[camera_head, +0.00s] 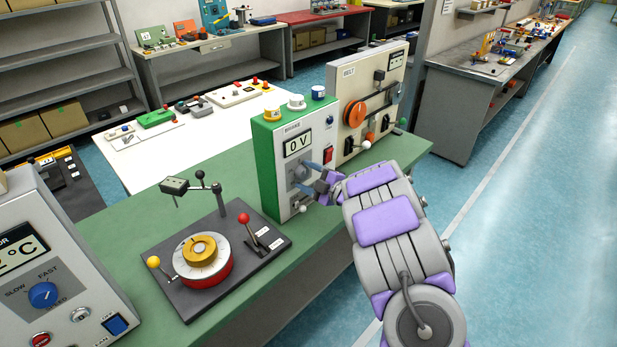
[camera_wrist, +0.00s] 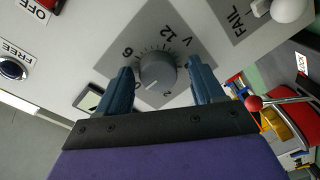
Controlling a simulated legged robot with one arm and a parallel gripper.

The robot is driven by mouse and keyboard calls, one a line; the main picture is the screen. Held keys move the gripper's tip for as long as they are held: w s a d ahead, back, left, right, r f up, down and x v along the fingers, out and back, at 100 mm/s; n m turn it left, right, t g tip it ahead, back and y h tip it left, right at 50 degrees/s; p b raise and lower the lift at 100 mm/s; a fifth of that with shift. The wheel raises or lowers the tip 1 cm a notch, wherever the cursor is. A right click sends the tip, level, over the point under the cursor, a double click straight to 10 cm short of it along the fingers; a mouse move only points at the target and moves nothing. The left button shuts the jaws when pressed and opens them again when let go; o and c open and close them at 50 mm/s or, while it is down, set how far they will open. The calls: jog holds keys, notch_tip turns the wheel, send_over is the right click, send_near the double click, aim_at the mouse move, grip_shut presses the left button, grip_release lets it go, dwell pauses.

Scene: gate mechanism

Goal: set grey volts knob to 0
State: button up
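The grey volts knob (camera_wrist: 158,70) sits on a dark grey dial plate (camera_wrist: 185,38) marked with numbers and a V in the wrist view. A light pointer line on the knob points to the lower left, towards a partly hidden 0. In the head view, the knob (camera_head: 300,172) is on the front of the green and white box (camera_head: 268,165), below a display (camera_head: 298,143) reading 0 V. My gripper (camera_wrist: 160,68) is open, with one blue finger on each side of the knob. Small gaps show between fingers and knob. It also reaches the panel in the head view (camera_head: 318,177).
A red switch (camera_head: 328,156) and a FAIL-labelled lever with a white ball (camera_wrist: 288,10) are near the knob. A cream box with an orange wheel (camera_head: 356,113) stands behind. A base with a gold and red dial (camera_head: 203,262) stands in front. The aisle floor at right is clear.

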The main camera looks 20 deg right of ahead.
jog(key=shift+r, duration=0.1)
jog(key=f+p+v, duration=0.1)
jog(key=p+v, duration=0.2)
jog(key=v, duration=1.4)
jog(key=shift+s+r, duration=0.2)
jog(key=shift+r, duration=0.15)
